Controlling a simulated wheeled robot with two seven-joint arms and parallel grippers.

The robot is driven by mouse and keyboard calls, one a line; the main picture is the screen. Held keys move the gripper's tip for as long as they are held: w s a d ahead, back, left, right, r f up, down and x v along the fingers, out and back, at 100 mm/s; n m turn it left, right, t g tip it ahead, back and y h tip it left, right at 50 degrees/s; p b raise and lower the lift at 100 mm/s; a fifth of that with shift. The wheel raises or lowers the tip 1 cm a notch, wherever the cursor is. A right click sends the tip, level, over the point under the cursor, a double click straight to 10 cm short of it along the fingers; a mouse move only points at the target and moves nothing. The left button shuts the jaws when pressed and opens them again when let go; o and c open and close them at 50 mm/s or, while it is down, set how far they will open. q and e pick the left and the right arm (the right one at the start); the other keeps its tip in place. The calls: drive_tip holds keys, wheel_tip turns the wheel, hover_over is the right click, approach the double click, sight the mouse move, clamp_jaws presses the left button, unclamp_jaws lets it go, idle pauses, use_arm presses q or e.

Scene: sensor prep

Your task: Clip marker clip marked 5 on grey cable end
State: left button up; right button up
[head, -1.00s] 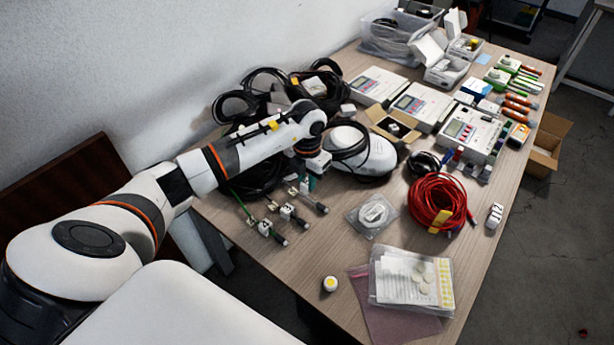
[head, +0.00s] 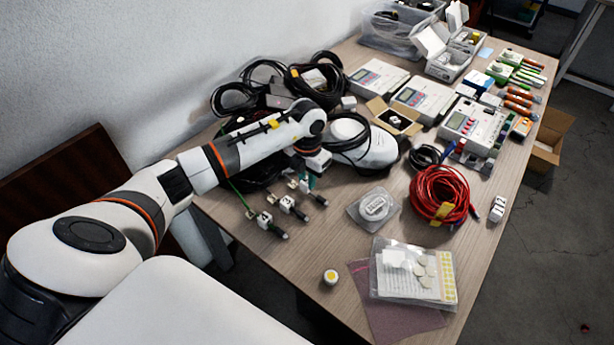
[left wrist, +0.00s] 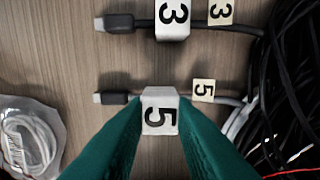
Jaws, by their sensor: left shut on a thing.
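The white marker clip marked 5 (left wrist: 160,115) is between the teal fingertips of my left gripper (left wrist: 160,128), which is shut on it. The clip sits at the grey cable end (left wrist: 118,98), whose dark plug sticks out to its left. A pale tag marked 5 (left wrist: 203,90) is on the same cable, right of the clip. I cannot tell whether the clip is fully seated around the cable. In the head view my left gripper (head: 306,182) is low over the farthest cable end (head: 319,200); its clip is mostly hidden there. My right gripper is not in view.
A neighbouring cable carries a white clip marked 3 (left wrist: 173,18) and a tag marked 3 (left wrist: 220,11). Black cables crowd the right side of the wrist view. A bagged white coil (head: 374,207) and a red cable coil (head: 440,196) lie nearby. The table's front left is mostly clear.

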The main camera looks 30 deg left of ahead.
use_arm(q)
drive_tip(key=shift+f+b, duration=0.75)
drive_tip(key=shift+f, duration=0.2)
idle(0.8)
drive_tip(key=o, duration=1)
drive_tip(key=shift+r+p, duration=2.2)
drive_tip(key=shift+r, duration=0.85)
drive_tip(key=shift+r, duration=0.1)
